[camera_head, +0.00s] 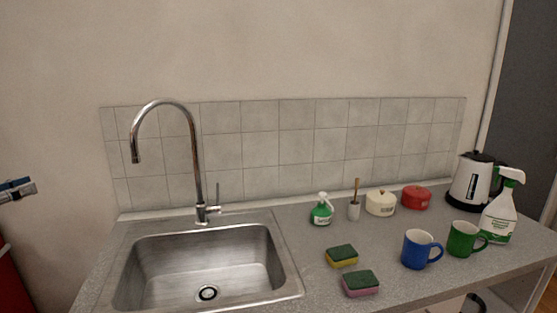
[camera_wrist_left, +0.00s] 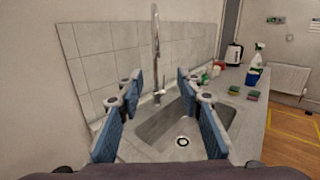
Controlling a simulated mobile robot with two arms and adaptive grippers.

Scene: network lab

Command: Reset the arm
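My left gripper (camera_head: 17,190) shows only in part at the left edge of the head view, in the air to the left of the sink and counter. In the left wrist view my left gripper (camera_wrist_left: 160,92) has its blue-padded fingers spread wide apart. Nothing is between them; the sink and tap show through the gap, farther off. My right gripper is in neither view.
The counter holds a steel sink (camera_head: 140,262) with a tall tap (camera_head: 197,165). To its right are two sponges (camera_head: 342,256), a blue mug (camera_head: 418,250), a green mug (camera_head: 463,240), a spray bottle (camera_head: 499,218) and a kettle (camera_head: 470,184). A tiled wall (camera_head: 297,140) stands behind.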

